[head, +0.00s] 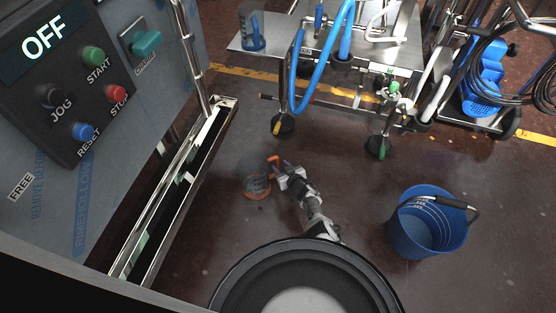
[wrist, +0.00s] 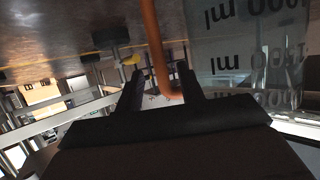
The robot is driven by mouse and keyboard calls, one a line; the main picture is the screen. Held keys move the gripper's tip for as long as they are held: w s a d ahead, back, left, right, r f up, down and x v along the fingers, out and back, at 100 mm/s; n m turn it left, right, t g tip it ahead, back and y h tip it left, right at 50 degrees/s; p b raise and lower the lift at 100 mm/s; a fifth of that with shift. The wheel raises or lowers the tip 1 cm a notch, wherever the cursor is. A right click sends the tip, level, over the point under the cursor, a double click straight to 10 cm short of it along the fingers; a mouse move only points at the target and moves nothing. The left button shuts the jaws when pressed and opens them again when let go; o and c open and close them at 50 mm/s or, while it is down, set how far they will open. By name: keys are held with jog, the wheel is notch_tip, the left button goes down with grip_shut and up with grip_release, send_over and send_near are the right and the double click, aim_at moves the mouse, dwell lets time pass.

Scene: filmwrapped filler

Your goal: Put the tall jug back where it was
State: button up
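The tall jug (head: 256,178) is clear, with an orange handle and an orange ring at its lower end. It appears over the floor in the middle of the head view; I cannot tell whether it touches the floor. My gripper (head: 279,166) is at its handle, on the right side. In the wrist view the jug's clear wall with dark volume marks (wrist: 245,50) fills the upper right. The orange handle (wrist: 153,40) runs down between the two black fingers of my gripper (wrist: 160,80). The fingers stand apart, with a visible gap on the left of the handle.
A jug with blue parts (head: 252,28) stands on a metal table (head: 236,42) at the back. A blue bucket (head: 428,222) stands on the floor at right. A control panel (head: 60,70) and metal frame (head: 165,205) stand at left. Blue hose (head: 297,70) hangs from the wheeled table.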

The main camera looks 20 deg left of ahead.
jog(key=p+v, duration=0.5)
jog(key=v, duration=0.3)
dwell(0.4)
